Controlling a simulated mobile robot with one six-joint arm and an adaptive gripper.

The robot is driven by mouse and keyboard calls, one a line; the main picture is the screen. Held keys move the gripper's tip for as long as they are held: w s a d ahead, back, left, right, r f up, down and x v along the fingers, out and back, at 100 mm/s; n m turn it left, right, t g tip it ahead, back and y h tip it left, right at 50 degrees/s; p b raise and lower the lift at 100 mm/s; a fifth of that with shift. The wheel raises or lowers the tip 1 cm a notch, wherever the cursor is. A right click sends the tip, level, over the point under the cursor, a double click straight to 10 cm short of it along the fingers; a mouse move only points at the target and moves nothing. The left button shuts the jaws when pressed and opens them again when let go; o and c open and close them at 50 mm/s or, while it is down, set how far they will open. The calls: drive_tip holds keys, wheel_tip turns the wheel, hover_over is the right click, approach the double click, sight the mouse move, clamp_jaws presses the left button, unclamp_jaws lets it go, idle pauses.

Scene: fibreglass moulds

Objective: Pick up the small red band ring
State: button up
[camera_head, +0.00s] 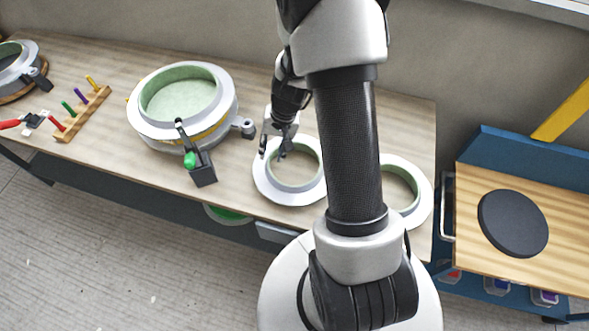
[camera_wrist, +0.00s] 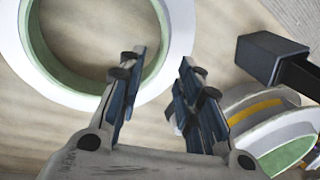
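No red band shows on any ring in these frames. A small white ring with a pale green inner wall (camera_head: 272,188) lies flat on the wooden table, left of my arm. Another small white ring (camera_head: 424,203) lies right of my arm and is partly hidden behind it. My gripper (camera_head: 274,153) is over the far left part of the first ring, fingers pointing down. In the wrist view my gripper (camera_wrist: 161,62) has its fingers apart with nothing held between the tips. A white ring (camera_wrist: 180,28) shows there at upper left, its lower right rim near the left finger.
A large round mould (camera_head: 140,122) with a yellow band and a dark clamp (camera_head: 203,170) stands left of my gripper. A peg rack (camera_head: 85,112) and a red-handled tool (camera_head: 10,124) are farther left. A blue cart (camera_head: 490,145) with a black disc (camera_head: 513,223) stands at right.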

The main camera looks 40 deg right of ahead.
sight(269, 160)
drive_tip(key=b+x, duration=0.2)
drive_tip(key=x, duration=0.3)
drive_tip(key=shift+s+a+f, duration=0.1)
drive_tip(key=shift+a+f, duration=0.05)
clamp_jaws()
idle(0.5)
